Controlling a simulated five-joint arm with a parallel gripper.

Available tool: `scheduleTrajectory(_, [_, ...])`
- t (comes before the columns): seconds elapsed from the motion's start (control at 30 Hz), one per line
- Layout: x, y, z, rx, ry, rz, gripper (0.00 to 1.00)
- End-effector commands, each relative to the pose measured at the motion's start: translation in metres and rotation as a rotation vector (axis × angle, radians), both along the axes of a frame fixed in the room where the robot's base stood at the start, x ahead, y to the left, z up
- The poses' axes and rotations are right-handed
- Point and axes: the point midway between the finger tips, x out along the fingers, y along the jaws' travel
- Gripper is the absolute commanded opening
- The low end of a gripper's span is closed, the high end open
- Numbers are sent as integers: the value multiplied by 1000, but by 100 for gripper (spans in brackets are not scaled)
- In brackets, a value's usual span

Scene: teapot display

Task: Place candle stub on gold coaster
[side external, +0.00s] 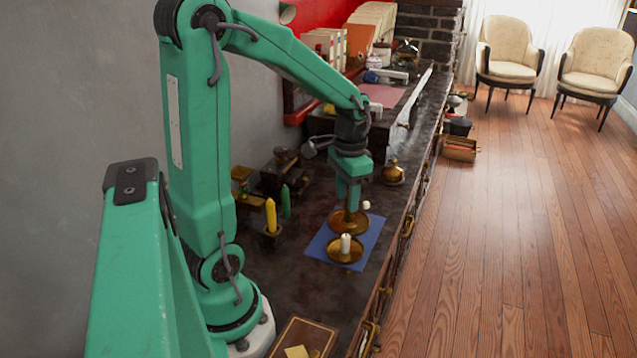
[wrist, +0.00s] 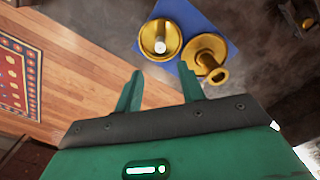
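A round gold dish (side external: 341,255), which looks like the gold coaster, lies on the blue mat; it also shows in the wrist view (wrist: 150,49). A short white candle (side external: 346,243) stands upright at its middle, and shows in the wrist view (wrist: 160,46). A smaller white piece (side external: 366,205) shows just right of my gripper; I cannot tell whether it is another candle stub. My gripper (side external: 347,207) points down above a gold candlestick (side external: 345,225), beyond the dish. In the wrist view, the fingers (wrist: 161,70) are apart with nothing between them.
The blue mat (side external: 372,238) lies near the counter's right edge. A yellow candle (side external: 271,215) and a green candle (side external: 285,202) stand to the left. A small brass pot (side external: 393,173) is behind right. A brown box (side external: 305,335) lies in front. Dark counter is bare between.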

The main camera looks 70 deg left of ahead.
Motion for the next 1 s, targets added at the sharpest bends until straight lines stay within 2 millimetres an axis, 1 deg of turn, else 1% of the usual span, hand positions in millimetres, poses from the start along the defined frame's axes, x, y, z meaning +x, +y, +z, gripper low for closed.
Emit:
scheduleTrajectory(0.1, [0, 0, 3, 0, 0, 0, 39])
scheduleTrajectory(0.67, [0, -1, 3, 1, -2, -1, 39])
scheduleTrajectory(0.87, [-2, -11, 13, 14, -33, -5, 39])
scheduleTrajectory(1.0, [-6, -27, 28, 29, -81, -12, 39])
